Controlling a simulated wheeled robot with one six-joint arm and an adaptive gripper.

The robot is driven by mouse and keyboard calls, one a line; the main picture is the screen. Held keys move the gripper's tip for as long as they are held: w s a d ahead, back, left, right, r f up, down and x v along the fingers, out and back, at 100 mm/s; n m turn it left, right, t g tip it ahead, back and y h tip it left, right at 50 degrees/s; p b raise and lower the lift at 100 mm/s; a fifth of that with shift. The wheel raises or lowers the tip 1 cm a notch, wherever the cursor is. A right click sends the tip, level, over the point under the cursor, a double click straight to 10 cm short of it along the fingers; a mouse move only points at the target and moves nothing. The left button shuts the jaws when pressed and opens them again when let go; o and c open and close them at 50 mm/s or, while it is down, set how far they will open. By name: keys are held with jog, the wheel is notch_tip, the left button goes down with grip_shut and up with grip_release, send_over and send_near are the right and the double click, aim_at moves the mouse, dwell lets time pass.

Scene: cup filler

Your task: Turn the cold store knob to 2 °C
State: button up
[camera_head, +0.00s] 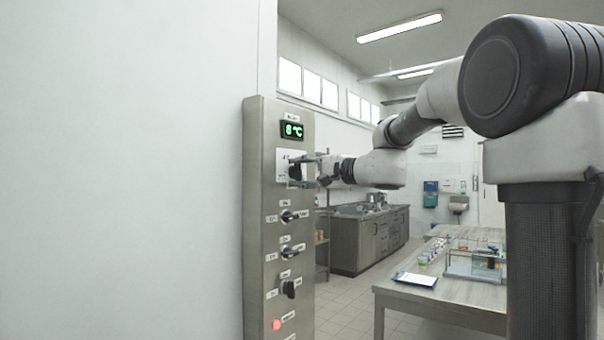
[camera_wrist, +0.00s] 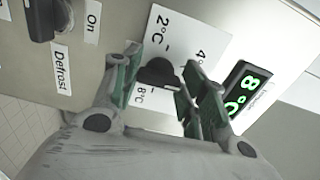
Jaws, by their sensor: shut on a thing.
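The cold store knob (camera_wrist: 157,71) is black and sits on a white dial plate (camera_wrist: 168,28) marked 2 °C, 4 and 8 °C. In the wrist view my gripper (camera_wrist: 159,66) has one finger on each side of the knob and is shut on it. The fingers hide part of the dial, and I cannot tell exactly where the knob points. The green display (camera_head: 292,130) beside the dial reads 8 °C; it also shows in the wrist view (camera_wrist: 247,89). In the head view my gripper (camera_head: 304,171) reaches the panel from the right.
The steel panel (camera_head: 257,200) carries several other black switches below the dial, such as the Defrost/On switch (camera_wrist: 40,18), and a red lamp (camera_head: 277,324). A white wall fills the left.

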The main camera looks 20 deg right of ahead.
jog(key=n, duration=0.4)
jog(key=shift+f+n, duration=0.1)
jog(key=shift+n, duration=0.2)
jog(key=n, duration=0.4)
jog(key=shift+f+n, duration=0.1)
jog(key=shift+n, duration=0.2)
jog(key=n, duration=0.4)
jog(key=shift+d+n, duration=0.1)
jog(key=shift+n, duration=0.2)
jog(key=shift+w+n, duration=0.1)
jog(key=shift+n, duration=1.8)
jog(key=shift+f, duration=0.1)
jog(key=o, duration=1)
